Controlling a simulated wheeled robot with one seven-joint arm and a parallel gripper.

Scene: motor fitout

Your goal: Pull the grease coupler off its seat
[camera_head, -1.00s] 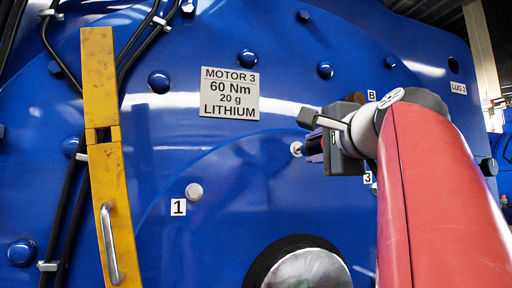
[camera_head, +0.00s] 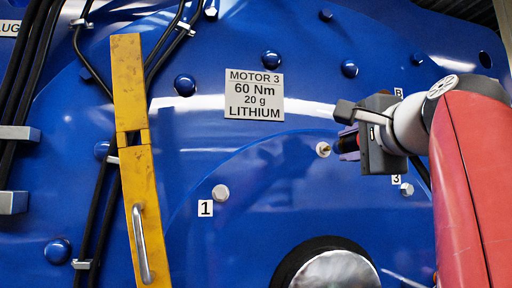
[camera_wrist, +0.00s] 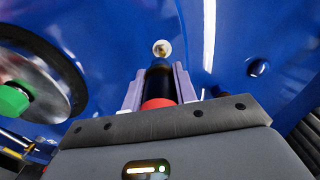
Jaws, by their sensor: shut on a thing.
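My gripper (camera_head: 347,144) is shut on the grease coupler (camera_wrist: 159,86), a dark cylinder with a red band, held between two purple fingers in the wrist view. A round pale seat (camera_wrist: 162,48) with a small brass centre lies just beyond the coupler's far end. In the head view this seat (camera_head: 323,149) shows on the blue motor face, left of my gripper. A narrow gap appears between seat and fingers. The coupler's tip seems clear of the seat, though the wrist view hides the exact distance.
The blue motor face (camera_head: 275,185) carries bolts and a MOTOR 3 plate (camera_head: 254,95). A yellow bar (camera_head: 139,190) with a handle stands at left, near black cables. A round shaft end (camera_head: 338,272) is below. Labels 1 (camera_head: 205,208) and 3 (camera_head: 396,180) are near bolts.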

